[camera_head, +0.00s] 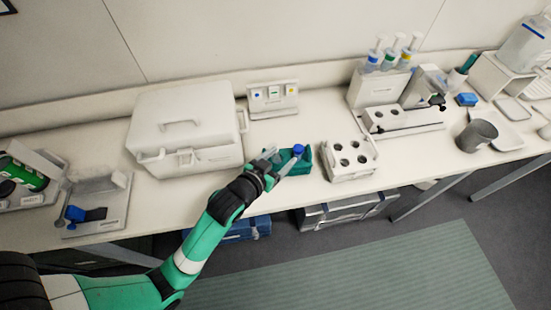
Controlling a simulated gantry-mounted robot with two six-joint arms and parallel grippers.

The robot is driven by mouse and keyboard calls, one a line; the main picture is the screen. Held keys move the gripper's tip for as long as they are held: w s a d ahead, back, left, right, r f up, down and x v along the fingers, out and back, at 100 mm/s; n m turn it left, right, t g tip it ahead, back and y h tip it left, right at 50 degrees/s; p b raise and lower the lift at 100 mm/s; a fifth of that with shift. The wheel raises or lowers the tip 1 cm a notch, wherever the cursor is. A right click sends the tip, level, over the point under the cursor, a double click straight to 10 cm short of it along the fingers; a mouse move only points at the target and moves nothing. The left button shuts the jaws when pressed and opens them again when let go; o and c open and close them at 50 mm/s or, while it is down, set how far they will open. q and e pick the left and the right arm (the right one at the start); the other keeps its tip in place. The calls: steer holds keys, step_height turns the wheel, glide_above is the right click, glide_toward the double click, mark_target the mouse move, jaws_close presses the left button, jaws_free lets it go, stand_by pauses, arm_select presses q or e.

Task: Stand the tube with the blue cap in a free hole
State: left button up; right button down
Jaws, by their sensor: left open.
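A blue cap (298,149) shows at the small teal tray (307,160) near the front of the bench; the tube's body is hard to make out behind my gripper. My left gripper (280,157) is open, over the tray's left part, with its fingers close to the blue cap. I cannot tell whether they touch the tube. A white rack (350,175) with several round dark holes stands just right of the tray. Its holes look empty. My right gripper is not in view.
A large white lidded box (186,125) stands left behind the tray. A small panel with coloured labels (273,98) is at the wall. A dispenser station (383,90) and a grey cup (477,135) are to the right. The bench's front edge is close to the tray.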

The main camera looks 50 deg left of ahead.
arm_select(q)
steer(key=p+v, duration=0.1)
steer(key=v, duration=0.2)
steer(key=w+d+r+m+t+h, duration=0.1)
steer(key=w+d+r+t, duration=0.15)
steer(key=r, duration=0.75)
steer(key=w+d+r+t, duration=0.2)
steer(key=r+t, duration=0.1)
steer(key=r, duration=0.7)
steer(key=w+d+r+m+t+h, duration=0.1)
steer(key=w+d+r+t, duration=0.15)
steer(key=r, duration=0.75)
steer(key=s+d+r+t+h, duration=0.1)
steer(key=s+r+t, duration=0.1)
steer(key=r, duration=0.5)
steer(key=s+d+r+m+t+h, duration=0.1)
steer(key=s+r, duration=0.3)
steer(key=r, duration=0.4)
steer(key=s+d+r+m+t+h, duration=0.1)
steer(key=s+d+r+t+h, duration=0.1)
steer(key=r, duration=0.5)
steer(key=shift+s+d+r+t, duration=0.15)
steer(key=shift+s+d+t, duration=0.1)
steer(key=shift+s+t, duration=0.7)
